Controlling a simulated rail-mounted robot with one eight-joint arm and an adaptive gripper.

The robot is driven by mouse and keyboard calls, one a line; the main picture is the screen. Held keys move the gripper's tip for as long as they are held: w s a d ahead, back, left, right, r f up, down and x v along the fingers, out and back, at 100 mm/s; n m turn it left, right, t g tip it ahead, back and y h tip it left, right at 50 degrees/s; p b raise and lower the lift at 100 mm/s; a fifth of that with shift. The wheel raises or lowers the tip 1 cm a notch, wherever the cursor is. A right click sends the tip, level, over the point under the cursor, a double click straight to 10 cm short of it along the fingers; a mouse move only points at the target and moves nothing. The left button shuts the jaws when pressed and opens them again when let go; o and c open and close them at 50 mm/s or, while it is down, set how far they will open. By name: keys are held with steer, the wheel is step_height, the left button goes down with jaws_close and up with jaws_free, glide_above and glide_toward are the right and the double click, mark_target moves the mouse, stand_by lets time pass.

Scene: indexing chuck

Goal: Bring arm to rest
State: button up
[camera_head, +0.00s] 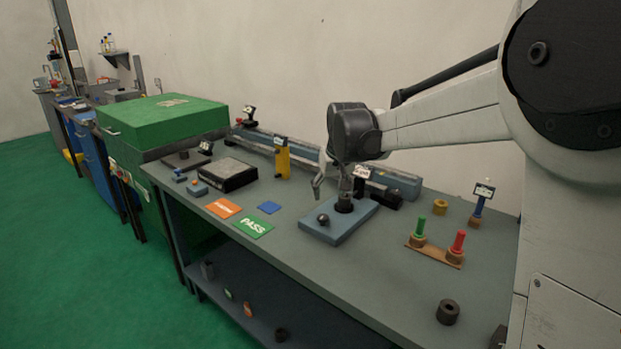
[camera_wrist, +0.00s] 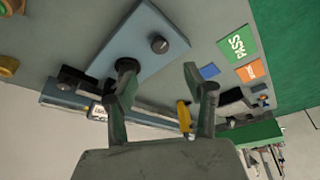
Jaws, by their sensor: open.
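My gripper (camera_head: 331,187) is open and empty, pointing down over the back edge of a blue-grey base plate (camera_head: 325,231) on the workbench. In the wrist view the two fingers of my gripper (camera_wrist: 160,80) are spread apart with nothing between them. The plate carries a dark round knob (camera_head: 323,219) and a black cylindrical part (camera_head: 344,205).
A green PASS card (camera_head: 252,228), an orange card (camera_head: 223,208) and a blue square (camera_head: 269,207) lie left of the plate. A wooden stand with red and green pegs (camera_head: 435,251) and a dark ring (camera_head: 448,312) are to the right. Bare bench lies between.

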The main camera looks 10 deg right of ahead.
steer(key=s+r+t, duration=0.1)
steer(key=s+r, duration=0.1)
steer(key=s, duration=1.2)
steer(key=s+r+t, duration=0.1)
steer(key=s+r, duration=0.1)
steer(key=s, duration=1.2)
steer(key=s+f, duration=0.5)
steer(key=s, duration=0.3)
steer(key=shift+s+m+t, duration=0.2)
steer(key=shift+m+t, duration=0.1)
steer(key=shift+m, duration=0.1)
